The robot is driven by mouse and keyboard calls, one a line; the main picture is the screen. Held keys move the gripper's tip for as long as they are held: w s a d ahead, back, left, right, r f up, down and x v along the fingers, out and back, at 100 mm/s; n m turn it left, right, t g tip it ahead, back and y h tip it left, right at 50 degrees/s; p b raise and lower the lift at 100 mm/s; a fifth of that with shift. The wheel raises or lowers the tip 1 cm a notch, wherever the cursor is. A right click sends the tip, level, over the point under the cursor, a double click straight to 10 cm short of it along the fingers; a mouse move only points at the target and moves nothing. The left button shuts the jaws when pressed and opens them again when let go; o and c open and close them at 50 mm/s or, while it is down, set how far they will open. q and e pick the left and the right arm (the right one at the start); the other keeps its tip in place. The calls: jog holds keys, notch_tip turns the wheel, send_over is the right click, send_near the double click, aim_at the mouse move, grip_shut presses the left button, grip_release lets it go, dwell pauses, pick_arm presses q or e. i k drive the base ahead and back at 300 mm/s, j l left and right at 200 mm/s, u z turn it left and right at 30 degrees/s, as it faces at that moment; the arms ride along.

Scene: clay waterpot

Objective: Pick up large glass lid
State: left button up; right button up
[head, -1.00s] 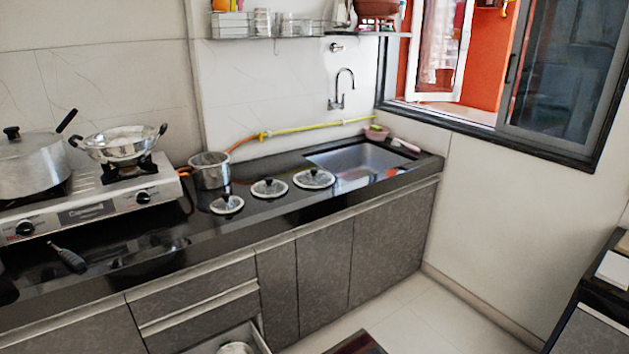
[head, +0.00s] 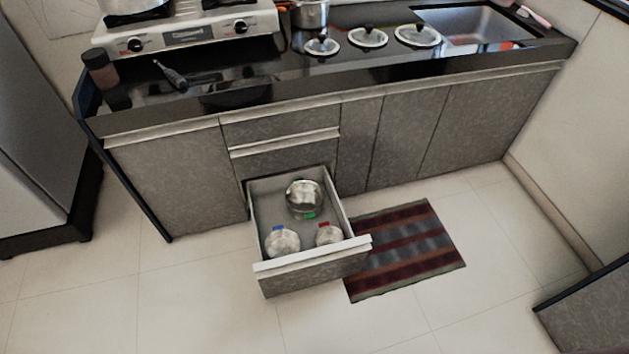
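Three round glass lids with dark knobs lie in a row on the black countertop (head: 250,96). The right one (head: 418,36) looks the largest, the middle one (head: 368,38) is a little smaller, and the left one (head: 322,47) is the smallest. They lie flat and apart from one another, between the steel pot and the sink. Neither of my grippers shows in the head view, so I cannot see their state.
An open drawer (head: 348,217) holding a steel pot (head: 304,198) and two jars juts out below the counter. A striped mat (head: 405,250) lies beside it. A stove (head: 185,32), steel pot (head: 310,14) and sink (head: 478,24) line the counter. The front floor is clear.

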aim_at(418, 34)
jog(key=i+l+u, duration=0.1)
jog(key=i+l, duration=0.3)
jog(key=l, duration=0.25)
jog(key=i+l+u, duration=0.15)
jog(key=l, duration=0.15)
jog(key=i+l+u, duration=0.1)
jog(key=l, duration=0.25)
jog(key=i+l, duration=0.25)
jog(key=l+u, duration=0.05)
jog(key=l, duration=0.05)
